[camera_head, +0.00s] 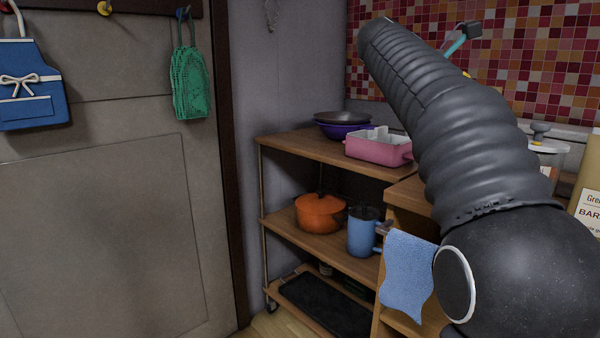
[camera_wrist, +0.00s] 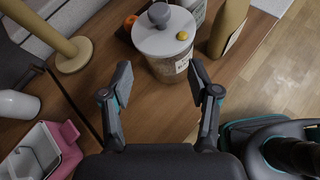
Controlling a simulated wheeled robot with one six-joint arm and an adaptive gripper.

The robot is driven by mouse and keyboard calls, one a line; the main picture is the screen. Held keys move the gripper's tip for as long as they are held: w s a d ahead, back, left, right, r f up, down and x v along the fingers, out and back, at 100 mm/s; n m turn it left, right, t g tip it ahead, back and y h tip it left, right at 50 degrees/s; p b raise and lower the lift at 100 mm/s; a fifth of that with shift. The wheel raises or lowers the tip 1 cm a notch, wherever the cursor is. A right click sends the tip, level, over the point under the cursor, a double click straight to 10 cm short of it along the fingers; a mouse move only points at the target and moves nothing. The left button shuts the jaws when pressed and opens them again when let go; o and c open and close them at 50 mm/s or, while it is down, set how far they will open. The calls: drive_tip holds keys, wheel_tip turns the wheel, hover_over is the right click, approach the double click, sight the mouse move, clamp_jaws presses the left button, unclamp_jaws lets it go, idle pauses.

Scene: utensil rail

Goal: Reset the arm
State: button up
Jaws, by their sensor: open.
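My gripper (camera_wrist: 158,84) is open in the wrist view, its two dark fingers spread apart with nothing between them. It is above a wooden counter (camera_wrist: 158,118). A clear jar with a grey lid (camera_wrist: 165,34) stands on the counter beyond the fingertips, apart from them. In the head view my dark ribbed arm reaches up and to the left across the right side.
A pink dish (camera_head: 378,149) and dark pans (camera_head: 343,122) sit on the shelf top. An orange pot (camera_head: 320,213) and blue pitcher (camera_head: 363,232) stand below. A blue towel (camera_head: 408,275) hangs beside my arm.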

drive_tip(key=s+a+f+m+t+y, duration=0.2)
drive_tip(key=s+a+f+m+y, duration=0.2)
drive_tip(key=f, duration=0.8)
drive_tip(key=s+a+f+m+t+y, duration=0.2)
drive_tip(key=s+a+f+m+y, duration=0.2)
drive_tip(key=s+a+f, duration=0.5)
drive_tip(key=s+a+f+m+t+y, duration=0.1)
drive_tip(key=s+a+f+m+y, duration=0.3)
drive_tip(key=f, duration=1.1)
drive_tip(key=s+a+m, duration=0.2)
drive_tip(key=s+m, duration=0.2)
drive_tip(key=s, duration=0.1)
drive_tip(key=shift+s+a+t, duration=0.2)
drive_tip(key=shift+a+t, duration=0.1)
drive_tip(key=shift+t, duration=0.1)
